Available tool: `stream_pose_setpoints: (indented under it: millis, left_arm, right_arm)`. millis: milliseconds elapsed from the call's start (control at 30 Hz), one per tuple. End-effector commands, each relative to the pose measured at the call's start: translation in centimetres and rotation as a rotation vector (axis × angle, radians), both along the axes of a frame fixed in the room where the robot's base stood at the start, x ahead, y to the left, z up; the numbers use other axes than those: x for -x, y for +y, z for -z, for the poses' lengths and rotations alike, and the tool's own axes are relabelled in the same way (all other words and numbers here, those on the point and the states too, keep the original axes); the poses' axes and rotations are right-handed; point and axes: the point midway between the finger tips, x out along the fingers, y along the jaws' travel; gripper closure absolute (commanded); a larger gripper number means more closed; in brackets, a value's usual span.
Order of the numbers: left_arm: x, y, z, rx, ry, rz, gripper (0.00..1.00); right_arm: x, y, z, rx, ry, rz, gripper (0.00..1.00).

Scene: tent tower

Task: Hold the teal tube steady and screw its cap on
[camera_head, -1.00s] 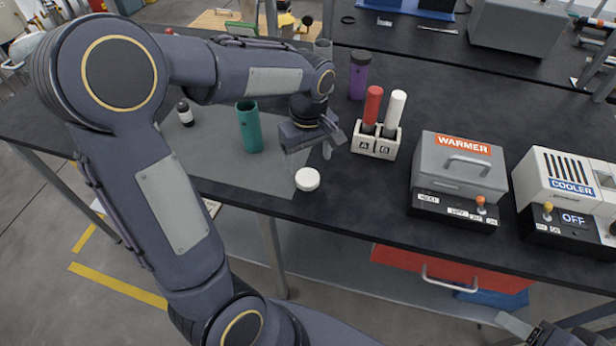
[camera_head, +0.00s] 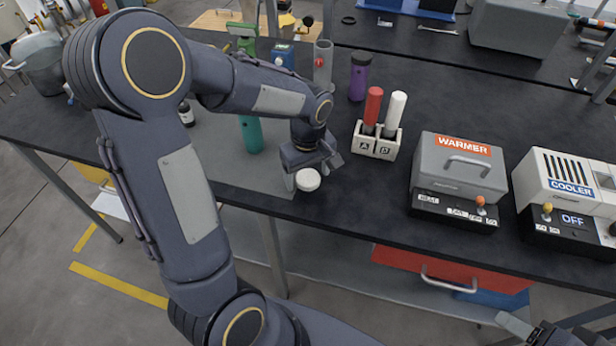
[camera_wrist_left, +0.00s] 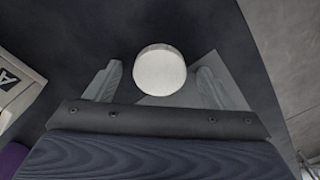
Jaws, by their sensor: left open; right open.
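The teal tube (camera_head: 252,136) stands upright on the grey mat; my left arm hides its upper part. The white round cap (camera_head: 308,180) lies near the front edge of the table, to the right of the tube. My left gripper (camera_head: 313,170) is open and low over the cap. In the left wrist view the cap (camera_wrist_left: 160,70) sits between and slightly ahead of the two open fingers (camera_wrist_left: 158,88), with gaps at both sides. My right gripper (camera_head: 522,328) is open and empty at the bottom right, partly out of view, away from the table top.
A white rack (camera_head: 376,147) marked A and B holds a red and a white tube right of my left gripper. A purple bottle (camera_head: 359,78) stands behind it. The warmer (camera_head: 458,168) and cooler (camera_head: 565,190) are further right. A small dark bottle (camera_head: 186,115) is left of the tube.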

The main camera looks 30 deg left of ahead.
Motion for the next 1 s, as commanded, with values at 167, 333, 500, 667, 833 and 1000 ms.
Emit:
stream_pose_setpoints:
  millis: [167, 333, 500, 667, 833, 1000]
  left_arm:
    - [0.0, 0.0, 0.0, 0.000, 0.000, 0.000, 0.39]
    - [0.0, 0.0, 0.0, 0.000, 0.000, 0.000, 0.61]
    - [0.0, 0.0, 0.0, 0.000, 0.000, 0.000, 0.72]
    - [0.0, 0.0, -0.1, 0.000, 0.000, 0.000, 0.72]
    - [-0.1, 0.0, -1.1, 0.000, -0.002, -0.001, 0.72]
    - [0.0, 0.0, -3.6, 0.001, -0.006, -0.001, 0.72]
  right_arm:
    - [0.0, 0.0, 0.0, 0.000, 0.000, 0.000, 0.44]
    - [0.0, 0.0, 0.0, 0.000, 0.000, 0.000, 0.44]
    - [0.0, 0.0, 0.0, 0.000, 0.000, 0.000, 0.44]
    - [0.0, 0.0, 0.0, 0.000, 0.000, 0.000, 0.44]
    - [0.0, 0.0, -0.1, 0.000, 0.000, 0.000, 0.44]
    - [0.0, 0.0, -0.2, 0.000, 0.000, 0.000, 0.44]
